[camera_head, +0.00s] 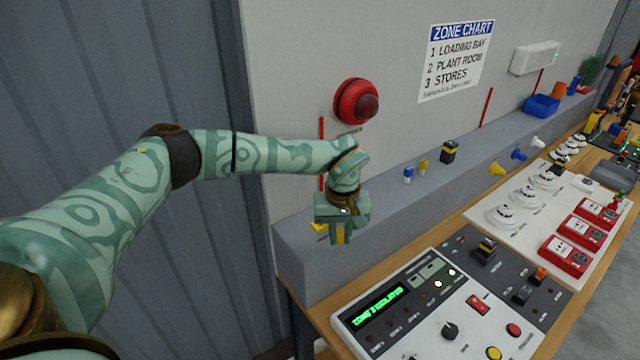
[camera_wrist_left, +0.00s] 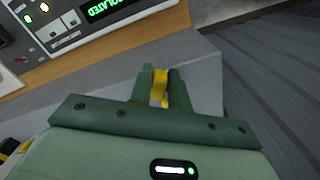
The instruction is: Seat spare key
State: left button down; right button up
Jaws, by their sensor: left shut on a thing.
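My left gripper (camera_head: 340,240) points down above the left end of the grey ledge (camera_head: 300,262). Its fingers, also in the left wrist view (camera_wrist_left: 163,75), are shut on a narrow yellow piece (camera_wrist_left: 159,85). That piece may be the spare key; the fingers hide most of it. The white control panel (camera_head: 388,345) lies to the right on the wooden bench, with a lit green display, a black knob (camera_head: 449,330) and several buttons. A black-and-yellow piece (camera_head: 485,250) stands on the panel's dark upper section. My right gripper is not in view.
Small blue (camera_head: 408,174) and yellow (camera_head: 423,166) pieces and a black-and-yellow block (camera_head: 449,151) stand along the ledge. A red alarm beacon (camera_head: 356,101) is on the wall above my left gripper. White detectors and red call points fill a board (camera_head: 480,213) farther right.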

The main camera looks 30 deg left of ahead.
pick_arm(q)
jog(key=w+a+r+n, duration=0.1)
jog(key=a+n, duration=0.1)
jog(key=w+a+r+n+p, duration=0.1)
jog(key=a+r+n, duration=0.1)
jog(key=w+a+r+n, duration=0.1)
jog(key=a+r+n, duration=0.1)
jog(key=a, duration=0.1)
jog(key=shift+w+r, duration=0.15)
jog(key=shift+w, duration=0.2)
jog(key=shift+f+b, duration=0.85)
jog(key=shift+f, duration=0.1)
notch_tip(320, 180, down, 3)
jog(key=b, duration=0.2)
jog(key=shift+a+r+b, duration=0.15)
jog(key=shift+r+b, duration=0.05)
jog(key=shift+b, duration=0.1)
jog(key=shift+f+b, duration=0.45)
jog(key=shift+r, duration=0.1)
jog(key=shift+p, duration=0.5)
jog(key=shift+p, duration=0.4)
